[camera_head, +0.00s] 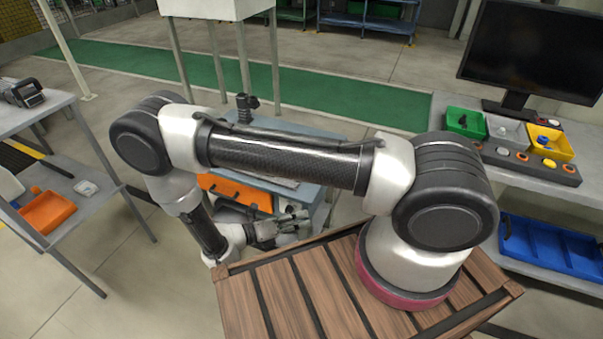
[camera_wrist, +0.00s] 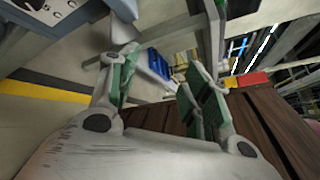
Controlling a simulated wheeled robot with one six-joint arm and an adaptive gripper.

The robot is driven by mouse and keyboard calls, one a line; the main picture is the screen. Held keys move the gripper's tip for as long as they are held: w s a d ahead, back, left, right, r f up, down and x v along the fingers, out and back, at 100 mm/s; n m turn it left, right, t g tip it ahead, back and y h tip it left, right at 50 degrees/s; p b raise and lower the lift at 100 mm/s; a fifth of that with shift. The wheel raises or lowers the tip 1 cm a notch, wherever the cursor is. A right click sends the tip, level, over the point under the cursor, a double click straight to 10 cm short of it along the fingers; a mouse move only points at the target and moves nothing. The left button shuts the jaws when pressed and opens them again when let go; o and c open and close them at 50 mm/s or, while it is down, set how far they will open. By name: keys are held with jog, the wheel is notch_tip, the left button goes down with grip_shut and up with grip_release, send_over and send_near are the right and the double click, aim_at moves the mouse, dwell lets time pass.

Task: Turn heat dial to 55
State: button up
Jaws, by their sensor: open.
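I cannot make out the heat dial in either view. A blue-grey machine with an orange front panel (camera_head: 235,191) stands behind my arm in the head view, partly hidden by it. My gripper (camera_head: 290,222) is low in front of this machine, beside the wooden slatted platform. In the wrist view my gripper (camera_wrist: 160,75) is open, with nothing between its green-padded fingers. A grey panel with dark round spots (camera_wrist: 52,10) shows at the top left of the wrist view, apart from the fingers; its details are too small to tell.
The wooden platform (camera_head: 265,300) lies close to my gripper. A grey shelf table with an orange tray (camera_head: 47,213) stands at left. A bench at right holds a monitor (camera_head: 540,50) and coloured bins (camera_head: 553,142), with a blue tray (camera_head: 550,247) below.

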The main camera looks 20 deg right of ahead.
notch_tip(320, 180, up, 20)
jog(key=d+m+g+y, duration=0.1)
jog(key=m+g+y, duration=0.5)
jog(key=m, duration=0.9)
jog(key=shift+s+d+f+y, duration=0.15)
jog(key=shift+s+y, duration=0.15)
jog(key=shift+y, duration=0.1)
jog(key=s+d+r+m+t+y, duration=0.3)
jog(key=d+r+m, duration=0.1)
jog(key=r, duration=0.5)
jog(key=s+d+r+m+t+y, duration=0.3)
jog(key=s+d+r+m, duration=0.1)
jog(key=r, duration=0.5)
jog(key=s+d+r+m+t+y, duration=0.3)
jog(key=d+r+m, duration=0.3)
jog(key=r, duration=0.4)
jog(key=shift+s+d, duration=0.25)
jog(key=shift+s, duration=0.15)
jog(key=shift+r, duration=0.1)
